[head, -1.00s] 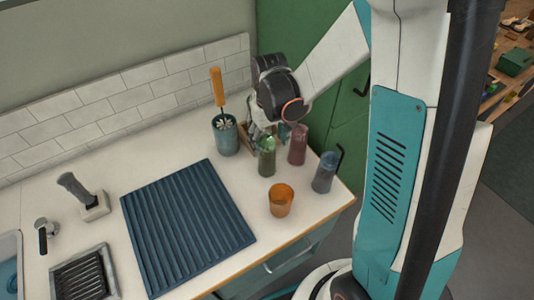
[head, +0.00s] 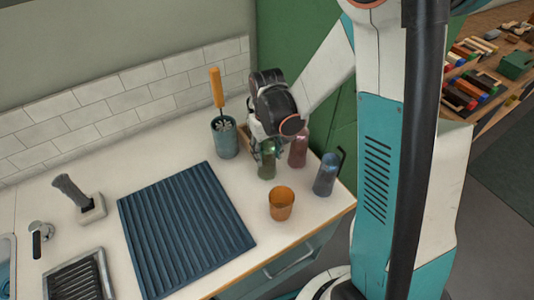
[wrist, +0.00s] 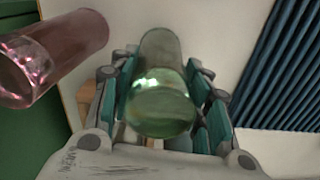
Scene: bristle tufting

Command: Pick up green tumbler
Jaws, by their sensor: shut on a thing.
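The green tumbler (head: 266,168) stands on the white counter, right of the ribbed blue mat. Its upper part is partly hidden by my gripper (head: 264,146) in the head view. In the wrist view the green tumbler (wrist: 160,95) sits between the teal finger pads of my gripper (wrist: 165,100), with its rim facing the camera. My gripper is shut on it from above. I cannot tell whether its base is off the counter.
A pink tumbler (head: 299,148) stands close right of the green one. A blue-grey tumbler (head: 326,175) and an orange cup (head: 281,203) stand near the counter's edge. A teal holder (head: 225,140) with an orange-handled brush is behind left. The ribbed mat (head: 185,225) lies left.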

